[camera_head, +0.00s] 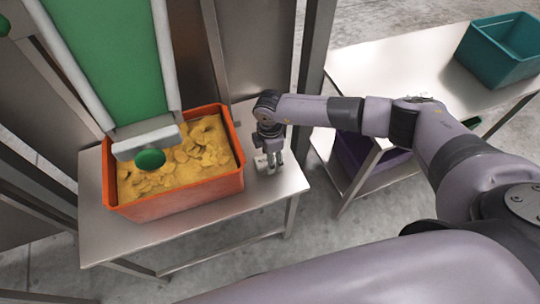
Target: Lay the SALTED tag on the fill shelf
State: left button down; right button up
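The fill shelf (265,195) is a steel table at the left, with an orange crate (175,208) of yellow chips standing on it. My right gripper (271,166) points down at the shelf's right end, just right of the crate. A small pale piece (260,164) shows at its fingers. It may be the SALTED tag, but no lettering can be read. I cannot tell whether the fingers grip it or whether it touches the shelf. My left gripper is out of view.
A green conveyor (108,55) with pale side rails slopes down to the crate. A second steel table (390,70) at the right bears a teal crate (500,52). A purple crate (365,155) sits beneath it. A steel post (316,45) stands behind my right gripper.

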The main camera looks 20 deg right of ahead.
notch_tip(320, 180, up, 12)
jog(key=shift+b, duration=0.3)
dwell(0.6)
